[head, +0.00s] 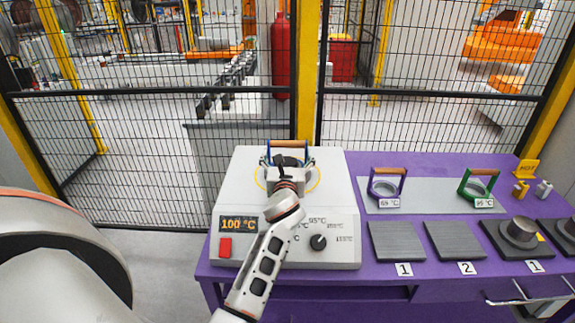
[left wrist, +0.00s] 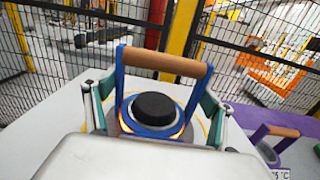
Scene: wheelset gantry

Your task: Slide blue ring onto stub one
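The blue ring (left wrist: 184,128) has a blue frame handle with a wooden bar and sits around a dark round core on the white heater (head: 240,190). Its wooden bar (head: 289,143) shows in the head view behind my gripper. An orange glow shows at the ring's base. My left gripper (head: 288,165) is over the heater. In the left wrist view its fingers (left wrist: 155,108) are wide apart, one on each side of the blue frame; I cannot tell whether they touch it. A dark stub (head: 522,232) labelled 1 stands on a plate at the right. My right gripper is not in view.
A purple-handled ring (head: 384,189) and a green-handled ring (head: 478,189) sit on a grey mat (head: 430,197) on the purple table. Flat dark plates (head: 397,241) labelled 1 and 2 lie in front. A second stub is cut off at the right edge. A mesh fence stands behind.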

